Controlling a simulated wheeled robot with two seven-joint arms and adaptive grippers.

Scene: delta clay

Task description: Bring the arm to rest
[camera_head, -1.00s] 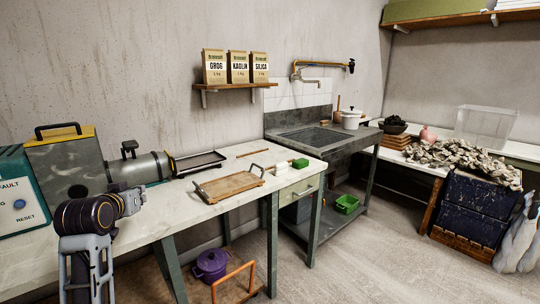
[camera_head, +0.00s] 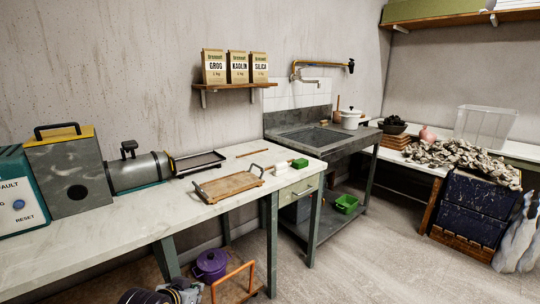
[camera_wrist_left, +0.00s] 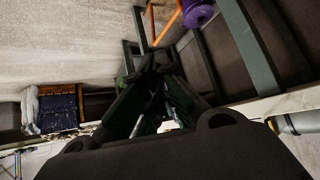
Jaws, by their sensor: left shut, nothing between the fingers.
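My left gripper (camera_wrist_left: 158,62) shows in the left wrist view, its dark fingers drawn together with nothing held. That view appears upside down, with the floor and the underside of the workbench around the fingers. My right gripper is in neither view. The workbench (camera_head: 60,246) has a clear stretch of top at its near left.
A wooden tray (camera_head: 228,185) and a grey extruder-like machine (camera_head: 138,173) stand on the bench. Below are a purple pot (camera_head: 210,264) and an orange bar handle (camera_head: 234,282). A sink unit (camera_head: 316,138) stands beyond.

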